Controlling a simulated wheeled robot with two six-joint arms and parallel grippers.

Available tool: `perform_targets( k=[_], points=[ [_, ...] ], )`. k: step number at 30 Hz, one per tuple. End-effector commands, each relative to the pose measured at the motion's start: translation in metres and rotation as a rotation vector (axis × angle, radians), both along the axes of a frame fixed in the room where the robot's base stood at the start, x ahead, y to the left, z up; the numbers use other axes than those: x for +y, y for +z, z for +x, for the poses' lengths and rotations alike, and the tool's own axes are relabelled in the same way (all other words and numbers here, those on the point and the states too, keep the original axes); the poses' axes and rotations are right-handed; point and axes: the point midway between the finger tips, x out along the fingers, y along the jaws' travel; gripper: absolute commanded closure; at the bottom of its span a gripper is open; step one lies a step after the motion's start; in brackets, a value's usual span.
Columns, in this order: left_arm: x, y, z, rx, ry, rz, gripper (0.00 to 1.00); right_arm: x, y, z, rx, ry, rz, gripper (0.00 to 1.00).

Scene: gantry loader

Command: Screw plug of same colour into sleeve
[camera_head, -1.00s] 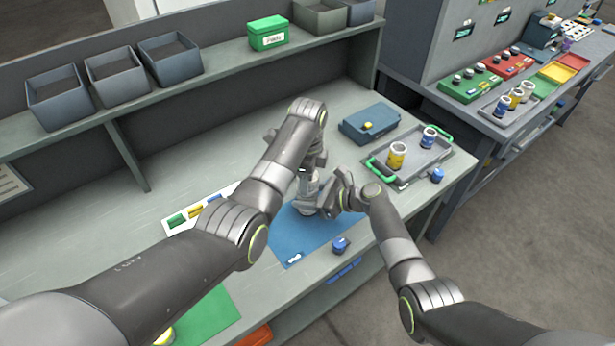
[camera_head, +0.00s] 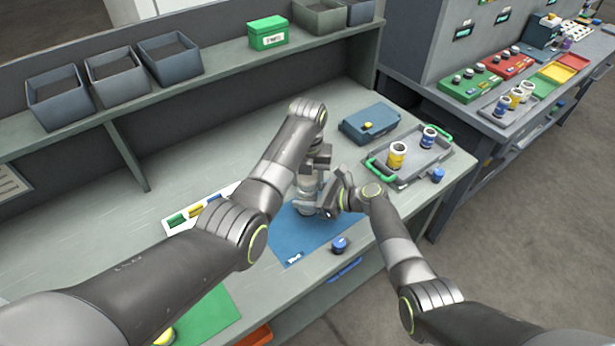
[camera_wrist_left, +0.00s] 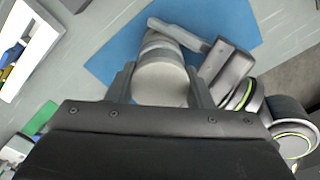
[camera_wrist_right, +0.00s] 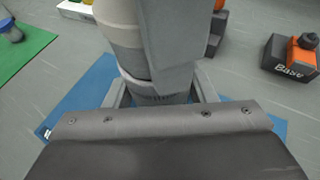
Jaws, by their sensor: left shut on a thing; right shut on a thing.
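A grey-white cylindrical piece (camera_head: 308,197) stands upright over the blue mat (camera_head: 290,241). My left gripper (camera_head: 313,172) is above it, pointing down. In the left wrist view its fingers are shut on a pale round-topped grey plug (camera_wrist_left: 160,84). My right gripper (camera_head: 332,203) comes in from the right, lower down, shut around the grey sleeve (camera_wrist_right: 152,92) in the right wrist view. Plug and sleeve look in line, one above the other; fingers hide the joint, so I cannot tell how deep the plug sits.
A blue plug (camera_head: 340,245) lies near the mat's front edge, another blue plug (camera_head: 437,175) beside the tray (camera_head: 412,175). The tray holds a yellow-banded sleeve (camera_head: 396,156) and a blue-banded sleeve (camera_head: 428,138). A blue case (camera_head: 362,120) stands behind.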

Motion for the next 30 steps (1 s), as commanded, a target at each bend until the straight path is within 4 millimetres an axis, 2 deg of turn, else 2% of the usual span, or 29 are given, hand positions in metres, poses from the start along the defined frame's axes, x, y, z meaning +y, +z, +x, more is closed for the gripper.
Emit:
perform_targets(
  k=[1,2,6,8,23,26,30],
  points=[
    [-0.001,0.000,0.001,-0.007,0.002,-0.003,0.81,0.002,0.000,-0.001,0.001,0.006,0.004,1.00],
    [0.000,0.000,0.001,-0.006,0.003,-0.003,0.52,0.002,0.000,-0.001,0.001,0.005,0.004,1.00],
    [-0.001,0.000,0.001,-0.004,0.004,-0.002,0.34,0.002,0.000,-0.001,0.000,0.004,0.003,1.00],
    [-0.001,0.000,0.000,-0.003,0.003,-0.003,0.28,0.002,0.001,-0.001,0.000,0.004,0.003,1.00],
    [-0.005,0.001,-0.002,0.004,0.000,-0.009,0.28,0.003,0.001,0.000,0.000,0.003,0.003,1.00],
    [-0.005,0.009,-0.002,0.004,-0.001,-0.009,0.28,0.003,0.001,0.000,-0.001,0.003,0.004,1.00],
    [-0.002,0.033,0.000,-0.002,0.002,-0.005,0.28,0.002,0.001,0.000,-0.001,0.002,0.003,1.00]
  ],
)
